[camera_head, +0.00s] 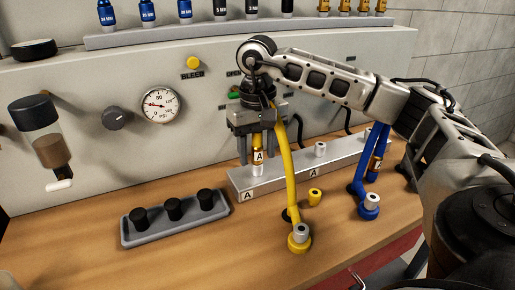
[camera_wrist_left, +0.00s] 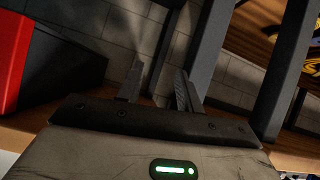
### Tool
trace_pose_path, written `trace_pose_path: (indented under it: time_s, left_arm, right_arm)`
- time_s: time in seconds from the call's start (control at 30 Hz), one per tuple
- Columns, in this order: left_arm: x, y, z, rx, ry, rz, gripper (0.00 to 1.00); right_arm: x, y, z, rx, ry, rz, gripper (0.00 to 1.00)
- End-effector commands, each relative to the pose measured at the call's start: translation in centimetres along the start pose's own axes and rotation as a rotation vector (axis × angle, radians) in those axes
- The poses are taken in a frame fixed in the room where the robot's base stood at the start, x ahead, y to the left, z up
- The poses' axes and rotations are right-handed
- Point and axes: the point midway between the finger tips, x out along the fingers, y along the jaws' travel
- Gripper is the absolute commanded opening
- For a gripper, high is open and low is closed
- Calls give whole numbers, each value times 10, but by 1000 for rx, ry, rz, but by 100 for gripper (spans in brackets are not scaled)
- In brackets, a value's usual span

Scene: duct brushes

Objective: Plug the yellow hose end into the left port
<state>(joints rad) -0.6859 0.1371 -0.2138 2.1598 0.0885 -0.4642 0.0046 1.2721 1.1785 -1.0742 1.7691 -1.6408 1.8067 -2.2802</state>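The yellow hose (camera_head: 291,170) has a gold end (camera_head: 258,142) with a white "A" label. This end stands upright at the left port (camera_head: 257,170) of the silver block (camera_head: 290,178); I cannot tell how deep it sits. My right gripper (camera_head: 257,154) is around the end from above, its fingers apart with gaps on either side of it. The hose's other end is at a yellow fitting (camera_head: 299,238) on the table. My left gripper (camera_wrist_left: 160,85) shows only in the left wrist view, open and empty.
A second port (camera_head: 320,149) on the block is free. A blue hose (camera_head: 380,150) stands at the block's right. A grey tray (camera_head: 181,232) with black caps lies in front. The gauge panel (camera_head: 95,135) rises behind. The table's front left is clear.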

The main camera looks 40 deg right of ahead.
Motion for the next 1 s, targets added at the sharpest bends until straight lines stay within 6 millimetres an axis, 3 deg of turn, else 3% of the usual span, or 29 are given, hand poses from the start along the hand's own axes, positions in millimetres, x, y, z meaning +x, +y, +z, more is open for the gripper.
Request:
trace_pose_path:
  time_s: [0.17, 0.27, 0.57, 0.6, 0.7, 1.0]
  left_arm:
    - [0, 1, 0, -6, 0, 3, 36]
    - [-3, 1, -3, -7, 3, 4, 36]
    - [-7, 2, -6, -1, -6, 0, 36]
    - [-14, 3, -15, 3, -9, -3, 36]
    - [-18, 1, -17, 22, -24, -14, 36]
    - [-18, -4, -18, 64, -51, -30, 36]
  right_arm:
    - [0, 0, 0, 0, 0, 0, 48]
    - [-15, 0, -1, 0, 3, -1, 48]
    - [-88, -1, 0, -1, 5, -4, 48]
    - [-104, 0, -1, 1, 5, -1, 48]
    - [-126, 0, 0, 1, 5, -1, 48]
    - [-158, 0, 0, 0, 1, 0, 48]
